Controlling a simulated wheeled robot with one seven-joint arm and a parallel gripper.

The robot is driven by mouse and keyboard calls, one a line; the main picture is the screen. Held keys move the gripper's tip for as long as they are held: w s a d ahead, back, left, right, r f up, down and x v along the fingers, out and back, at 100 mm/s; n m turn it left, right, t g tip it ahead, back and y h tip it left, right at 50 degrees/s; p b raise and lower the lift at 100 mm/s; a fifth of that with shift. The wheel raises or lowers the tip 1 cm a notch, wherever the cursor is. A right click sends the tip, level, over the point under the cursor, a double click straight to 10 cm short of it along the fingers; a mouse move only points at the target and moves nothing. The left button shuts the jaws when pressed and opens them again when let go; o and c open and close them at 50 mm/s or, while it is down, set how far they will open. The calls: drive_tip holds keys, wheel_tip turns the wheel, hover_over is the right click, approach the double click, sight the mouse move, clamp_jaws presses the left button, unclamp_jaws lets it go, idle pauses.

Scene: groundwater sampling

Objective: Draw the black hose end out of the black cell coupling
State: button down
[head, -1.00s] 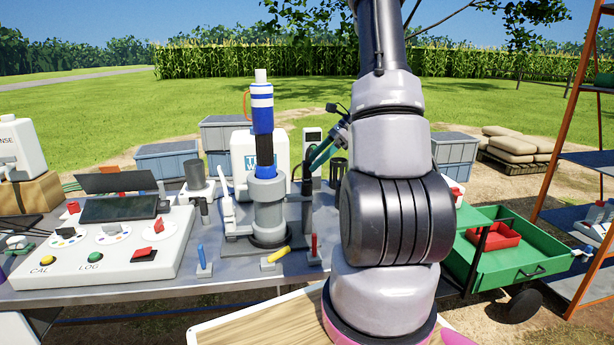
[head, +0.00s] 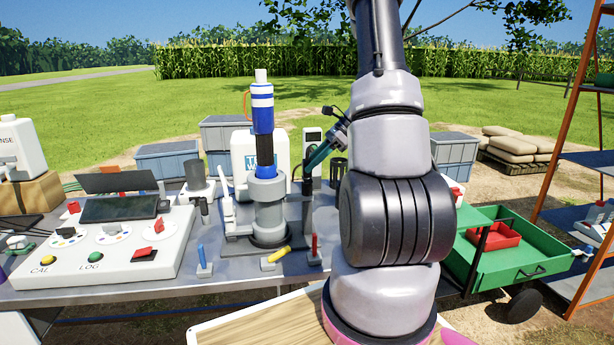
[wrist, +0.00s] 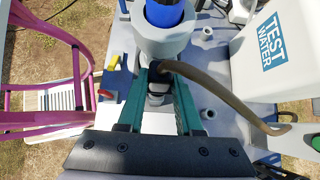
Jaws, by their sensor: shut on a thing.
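My gripper (wrist: 157,88) has teal fingers and is shut on the black hose end (wrist: 158,72), just in front of the grey cell in the wrist view. The dark hose (wrist: 222,92) bends from there to the right. The fingers and hose end hide the black cell coupling, so I cannot tell whether the end sits in it or is clear. In the head view, my gripper (head: 312,163) reaches down from the right to the top of a dark post (head: 307,200) beside the grey cell (head: 268,205). A blue-and-white cylinder (head: 262,110) stands upright in the cell.
A white control panel (head: 100,245) stands at the left of the table. A white "TEST WATER" container (wrist: 270,45) is close on the right in the wrist view. Blue, yellow and red levers (head: 203,262) line the table front. A green cart (head: 520,250) is at the right.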

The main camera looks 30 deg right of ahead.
drive_tip(key=shift+r, duration=2.75)
drive_tip(key=shift+d, duration=0.15)
